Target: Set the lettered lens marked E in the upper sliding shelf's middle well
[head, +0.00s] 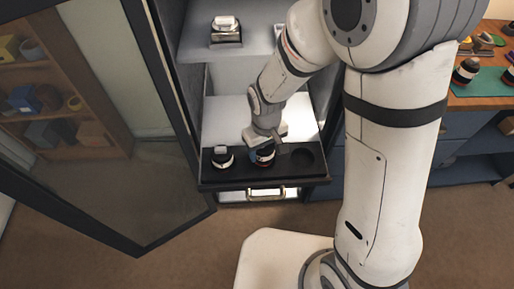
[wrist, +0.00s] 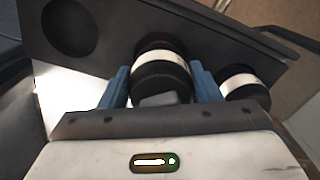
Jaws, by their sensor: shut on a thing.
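My gripper (head: 264,150) is shut on a dark lens with a white band (wrist: 163,72), its blue fingers on either side of it. The held lens also shows in the head view (head: 265,156), at the middle well of the pulled-out black sliding shelf (head: 262,176). It looks upright and in or just over that well; I cannot tell whether it touches the bottom. No letter on it is readable. A second white-banded lens (head: 222,158) stands in the shelf's left well; the wrist view shows it at the right (wrist: 243,85). The right well (head: 303,157) is empty.
A glass cabinet door (head: 165,100) stands open at the left. A small metallic item (head: 226,30) rests on a higher light shelf (head: 262,42). More lenses (head: 466,71) stand on a green mat (head: 490,95) at the right.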

